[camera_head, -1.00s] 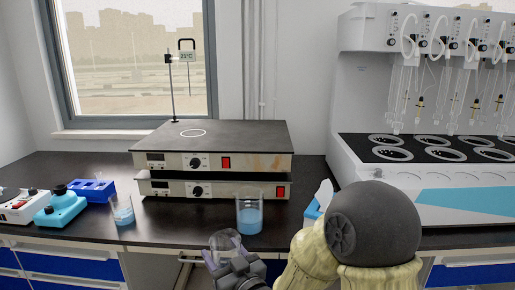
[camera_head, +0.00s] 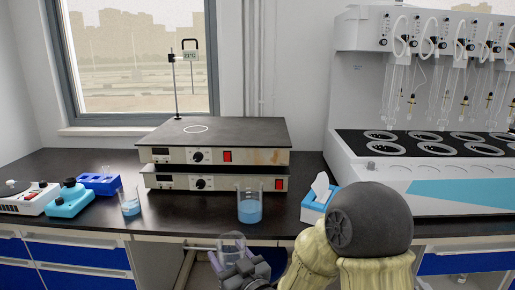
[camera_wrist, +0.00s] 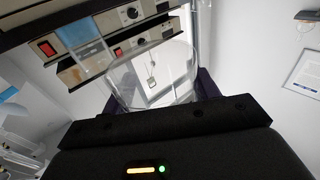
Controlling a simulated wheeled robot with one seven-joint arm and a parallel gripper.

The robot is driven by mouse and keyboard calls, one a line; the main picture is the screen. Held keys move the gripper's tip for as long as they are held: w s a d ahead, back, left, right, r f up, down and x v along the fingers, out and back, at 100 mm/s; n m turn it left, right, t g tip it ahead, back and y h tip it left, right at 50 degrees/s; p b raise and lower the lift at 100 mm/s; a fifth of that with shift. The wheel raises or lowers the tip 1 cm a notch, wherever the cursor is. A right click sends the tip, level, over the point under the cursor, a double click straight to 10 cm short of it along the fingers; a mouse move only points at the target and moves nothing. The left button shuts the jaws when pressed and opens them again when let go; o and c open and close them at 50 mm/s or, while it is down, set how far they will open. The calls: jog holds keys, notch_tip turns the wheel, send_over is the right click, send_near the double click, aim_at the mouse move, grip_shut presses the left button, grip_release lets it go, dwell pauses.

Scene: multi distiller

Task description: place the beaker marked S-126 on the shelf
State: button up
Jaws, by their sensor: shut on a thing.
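A clear, empty-looking glass beaker (camera_head: 231,243) is held upright by my gripper (camera_head: 245,266), below and in front of the counter edge. In the wrist view the beaker (camera_wrist: 152,78) fills the space beyond the gripper (camera_wrist: 160,112), between the dark fingers. No mark can be read on it. Two other beakers with blue liquid stand on the black counter: one (camera_head: 249,210) in front of the hot plates and one (camera_head: 130,207) further left. No S-126 mark is legible anywhere. An opening (camera_head: 160,262) shows under the counter, partly hidden by my arm; I cannot tell whether it holds the shelf.
Two stacked hot plates (camera_head: 213,143) stand on the counter (camera_head: 180,226). A tissue box (camera_head: 317,200) and the large distiller (camera_head: 428,170) are to the right. A turquoise device (camera_head: 69,200) and blue rack (camera_head: 100,184) are at left. Blue drawers (camera_head: 75,259) line the front.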

jog(key=w+d+f+m+t+h+p, duration=0.1)
jog(key=w+d+f+m+h, duration=0.15)
jog(key=d+f, duration=0.8)
jog(key=w+d+f+m+t+h, duration=0.1)
jog(key=w+d+f+t+h, duration=0.15)
jog(key=d+f, duration=0.85)
notch_tip(320, 180, up, 32)
jog(key=w+m+h+p, duration=0.2)
jog(key=h+p, duration=0.3)
jog(key=p, duration=2.3)
jog(key=shift+d+r+m+h, duration=0.3)
jog(key=shift+d+m, duration=0.1)
jog(key=shift+m, duration=0.25)
jog(key=s+f, duration=0.4)
jog(key=f, duration=0.8)
jog(key=shift+s+f, duration=0.3)
jog(key=shift+s, duration=0.1)
